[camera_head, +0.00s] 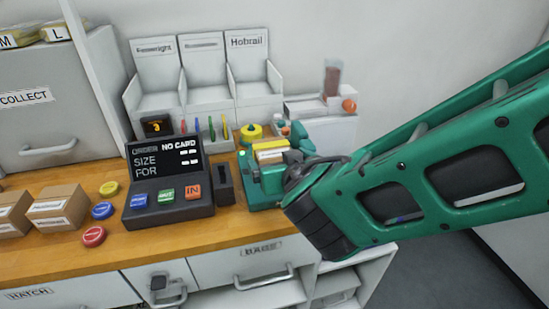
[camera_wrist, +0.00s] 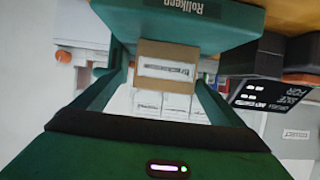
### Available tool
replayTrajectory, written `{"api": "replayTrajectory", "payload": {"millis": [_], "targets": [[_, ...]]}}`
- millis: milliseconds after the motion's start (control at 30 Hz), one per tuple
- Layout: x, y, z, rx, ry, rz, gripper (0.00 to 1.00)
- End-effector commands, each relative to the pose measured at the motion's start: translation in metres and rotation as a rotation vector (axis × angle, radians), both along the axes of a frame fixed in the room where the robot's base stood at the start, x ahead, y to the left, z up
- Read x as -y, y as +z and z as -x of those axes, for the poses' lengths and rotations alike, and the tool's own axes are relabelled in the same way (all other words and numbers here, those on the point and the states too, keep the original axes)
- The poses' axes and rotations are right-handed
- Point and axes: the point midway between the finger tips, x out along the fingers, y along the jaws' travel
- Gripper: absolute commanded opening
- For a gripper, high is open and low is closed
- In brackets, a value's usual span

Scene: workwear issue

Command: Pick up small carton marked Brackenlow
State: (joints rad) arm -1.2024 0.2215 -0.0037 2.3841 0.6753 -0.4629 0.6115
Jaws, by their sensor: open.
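In the wrist view a small brown carton (camera_wrist: 165,68) with a white label lies between the fingers of my gripper (camera_wrist: 163,88), against a green body marked Rollkeep (camera_wrist: 190,14). The label's print is too small to read. My gripper is open, and I cannot tell whether either finger touches the carton. In the head view my gripper (camera_head: 272,170) is low over the counter's right part, by a pale-topped, yellowish item (camera_head: 270,153). Two more small cartons stand at the left, a nearer-middle one (camera_head: 57,206) and one at the edge (camera_head: 13,212); their labels are unreadable.
An order terminal (camera_head: 165,185) with coloured buttons stands left of my gripper, with a narrow dark slot box (camera_head: 224,184) between. Behind are white bins (camera_head: 205,75), upright pens and a yellow roll (camera_head: 251,133). Loose round buttons, one red (camera_head: 94,236), lie on the wooden counter (camera_head: 130,262).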

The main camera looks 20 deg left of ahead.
Motion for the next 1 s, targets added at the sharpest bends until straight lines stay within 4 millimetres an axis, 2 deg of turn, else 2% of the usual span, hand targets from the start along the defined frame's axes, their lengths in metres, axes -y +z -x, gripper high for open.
{"api": "replayTrajectory", "payload": {"millis": [200, 400, 667, 867, 1000], "targets": [[-0.016, -0.015, -0.017, -0.001, -0.001, 0.002, 0.92], [-0.025, -0.021, -0.033, 0.000, -0.001, 0.000, 0.92], [-0.026, -0.022, -0.034, 0.000, 0.000, -0.001, 0.92], [-0.026, -0.022, -0.034, 0.000, -0.001, 0.000, 0.44], [-0.026, -0.022, -0.034, 0.001, -0.001, -0.001, 0.38]]}}
